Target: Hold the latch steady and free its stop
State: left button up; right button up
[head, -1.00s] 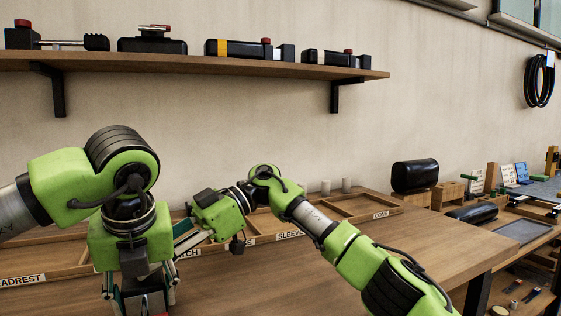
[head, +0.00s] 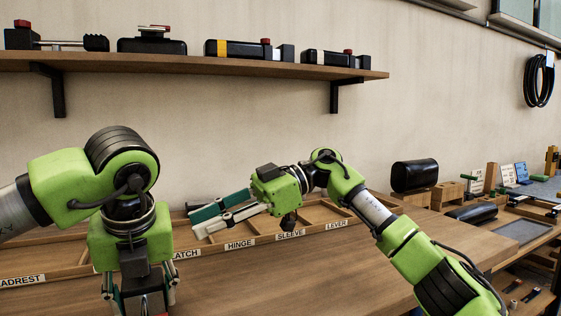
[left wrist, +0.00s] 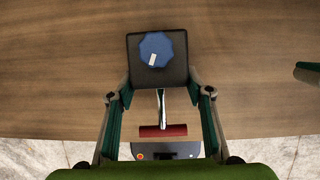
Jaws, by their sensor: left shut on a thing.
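The latch shows in the left wrist view as a dark square block (left wrist: 150,85) with a blue faceted knob (left wrist: 156,49) on top. A metal rod (left wrist: 161,105) runs from it to a red bar (left wrist: 163,131). I cannot tell which part is the stop. My left gripper (left wrist: 160,97) is shut on the latch, one finger at each side of the block's near end. In the head view my left gripper (head: 140,298) points down at the table and mostly hides the latch. My right gripper (head: 193,226) is open and empty, pointing left above the parts tray, apart from the latch.
A divided wooden tray (head: 75,272) with labelled compartments lies along the back of the table. A wall shelf (head: 200,63) holds several black mechanisms. The front right of the table (head: 330,275) is clear. A side bench (head: 520,232) stands at the right.

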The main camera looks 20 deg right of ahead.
jog(key=w+d+r+n+t+y, duration=0.1)
jog(key=d+r+t, duration=0.3)
jog(key=d+t, duration=0.4)
jog(key=w+d+r+n+t+y, duration=0.1)
jog(key=w+d+r+t, duration=0.1)
jog(key=d+r+t, duration=0.3)
jog(key=d+t, duration=0.3)
jog(key=t, duration=0.1)
jog(key=shift+w+t, duration=0.3)
jog(key=shift+w, duration=0.1)
